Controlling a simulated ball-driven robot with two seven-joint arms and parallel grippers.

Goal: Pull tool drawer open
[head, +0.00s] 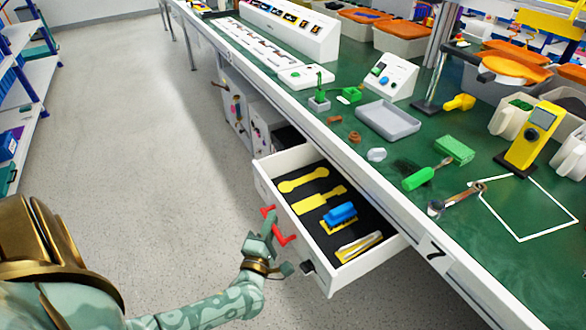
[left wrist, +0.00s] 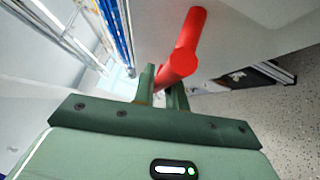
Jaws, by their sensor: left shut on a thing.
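The white tool drawer (head: 290,162) stands pulled out from under the green workbench. Its black lining shows yellow tool shapes (head: 303,179) and a blue-handled item (head: 341,214). A red handle (head: 283,238) is on the drawer's front. My left gripper (head: 270,229) is at this handle, outside the drawer front. In the left wrist view the red handle (left wrist: 182,55) passes between the green fingers, which are shut on it. My right gripper is not in view.
Another open drawer or cabinet (head: 268,122) is farther back. The grey floor (head: 140,130) left of the bench is clear.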

